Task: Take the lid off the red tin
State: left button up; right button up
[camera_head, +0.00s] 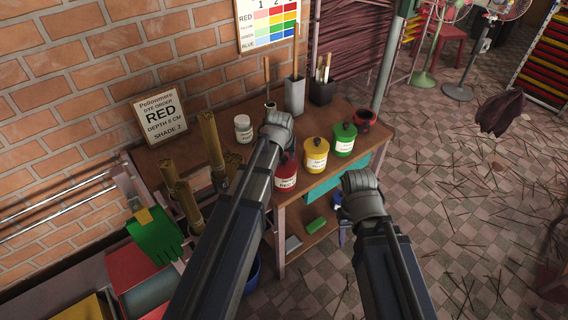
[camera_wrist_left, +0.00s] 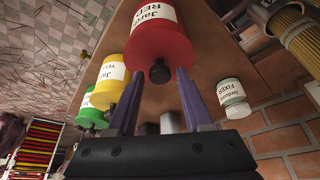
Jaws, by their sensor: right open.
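The red tin (camera_head: 286,175) stands on the wooden bench, with a white label and a red lid. In the left wrist view the red tin (camera_wrist_left: 158,35) shows its lid (camera_wrist_left: 165,55), with a dark knob (camera_wrist_left: 159,72) pointing toward the camera. The lid sits on the tin. My left gripper (camera_wrist_left: 158,80) is open, its two purple fingers apart on either side of the knob, with no clear contact. In the head view the left wrist (camera_head: 277,128) hides its fingers and part of the tin. My right gripper (camera_head: 344,214) is open beside the bench's front edge, partly hidden by its wrist.
A yellow tin (camera_head: 316,157) and a green tin (camera_head: 343,141) stand right of the red one, with a dark red pot (camera_head: 365,119) beyond. A white jar (camera_head: 243,129) and grey holder (camera_head: 294,96) stand behind. Bamboo tubes (camera_head: 188,205) stand at left.

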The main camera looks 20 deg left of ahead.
aim_at(284, 158)
pick_arm(q)
grip_shut()
dwell(0.5)
notch_tip(284, 158, up, 10)
jog(key=p, duration=1)
